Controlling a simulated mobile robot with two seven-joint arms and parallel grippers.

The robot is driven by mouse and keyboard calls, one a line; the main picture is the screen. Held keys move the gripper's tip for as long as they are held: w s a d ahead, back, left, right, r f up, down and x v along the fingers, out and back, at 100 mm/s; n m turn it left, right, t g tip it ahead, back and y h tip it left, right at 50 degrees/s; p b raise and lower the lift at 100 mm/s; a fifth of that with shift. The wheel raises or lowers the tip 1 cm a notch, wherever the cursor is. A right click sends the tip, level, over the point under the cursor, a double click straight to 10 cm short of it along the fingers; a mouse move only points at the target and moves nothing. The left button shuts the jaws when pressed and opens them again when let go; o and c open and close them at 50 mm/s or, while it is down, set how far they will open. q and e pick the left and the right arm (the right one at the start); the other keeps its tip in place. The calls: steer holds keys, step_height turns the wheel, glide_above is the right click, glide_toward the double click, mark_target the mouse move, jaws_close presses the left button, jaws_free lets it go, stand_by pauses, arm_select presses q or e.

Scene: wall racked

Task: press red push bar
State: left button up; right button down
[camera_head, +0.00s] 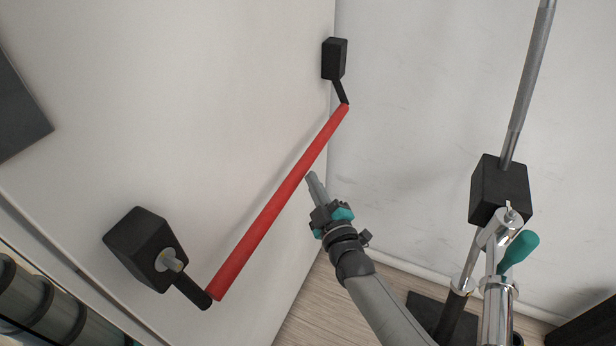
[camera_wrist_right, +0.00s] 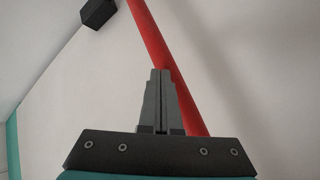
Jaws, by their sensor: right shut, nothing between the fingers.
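The red push bar (camera_head: 283,197) runs diagonally across the white door in the head view, held between two black end mounts. The near mount (camera_head: 146,248) is at the lower left and the far mount (camera_head: 334,59) at the upper middle. My right gripper (camera_head: 311,176) is shut and empty, its fingertips close to the right side of the bar's upper half. In the right wrist view the shut fingers (camera_wrist_right: 160,75) overlap the red bar (camera_wrist_right: 165,55); I cannot tell whether they touch it. My left gripper is not in view.
A metal rod with a black block (camera_head: 499,188) and a chrome fitting with a teal handle (camera_head: 518,252) stand to the right. A dark panel (camera_head: 18,108) is at the left edge. Wooden floor (camera_head: 318,300) shows below.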

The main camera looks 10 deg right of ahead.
steer(key=shift+w+a+r, duration=0.1)
steer(key=shift+w+a, duration=0.2)
steer(key=shift+a, duration=0.2)
stand_by(0.5)
steer(key=shift+d, duration=0.15)
steer(key=shift+s+d+p, duration=0.65)
steer(key=shift+s+d, duration=0.3)
steer(key=shift+d, duration=0.3)
steer(key=s+d, duration=0.1)
steer(key=s+d+p, duration=0.1)
steer(key=d, duration=0.2)
steer(key=shift+s+d+p, duration=0.1)
steer(key=shift+s+p, duration=0.2)
steer(key=shift+s, duration=0.1)
stand_by(2.0)
